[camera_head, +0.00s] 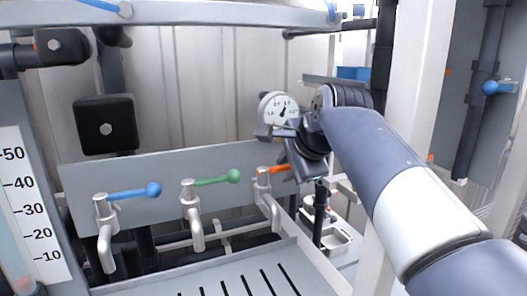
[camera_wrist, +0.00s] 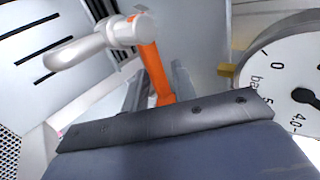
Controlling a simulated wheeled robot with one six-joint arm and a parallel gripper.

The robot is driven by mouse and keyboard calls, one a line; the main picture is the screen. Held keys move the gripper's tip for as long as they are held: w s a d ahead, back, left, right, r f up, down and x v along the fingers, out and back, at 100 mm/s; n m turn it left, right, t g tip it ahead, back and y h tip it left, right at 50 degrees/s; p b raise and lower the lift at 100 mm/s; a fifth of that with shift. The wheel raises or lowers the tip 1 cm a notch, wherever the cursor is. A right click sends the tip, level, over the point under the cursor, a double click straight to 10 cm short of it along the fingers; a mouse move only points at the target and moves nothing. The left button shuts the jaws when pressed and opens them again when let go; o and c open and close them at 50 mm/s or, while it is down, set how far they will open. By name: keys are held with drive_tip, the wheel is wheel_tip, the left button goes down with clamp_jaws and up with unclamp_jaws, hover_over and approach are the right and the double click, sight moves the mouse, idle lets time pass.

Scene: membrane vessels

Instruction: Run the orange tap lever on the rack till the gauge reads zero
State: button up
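The orange tap lever (camera_head: 277,169) is the rightmost of three on the rack panel. In the head view it points right, its far end hidden behind my gripper (camera_head: 291,165). In the wrist view the orange lever (camera_wrist: 153,70) runs from its pale metal tap (camera_wrist: 100,42) down between the two fingers of my gripper (camera_wrist: 157,88). The fingers are apart, one on each side; I cannot tell whether either touches it. The round white gauge (camera_head: 275,106) is above the lever, partly covered by my arm. The wrist view shows part of the gauge (camera_wrist: 284,75); its reading is unclear.
A blue lever (camera_head: 130,193) and a green lever (camera_head: 212,181) are on taps to the left on the same panel (camera_head: 160,165). A slotted tray (camera_head: 205,284) lies below the spouts. A pale upright post (camera_head: 425,80) stands close to my arm on the right.

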clamp_jaws()
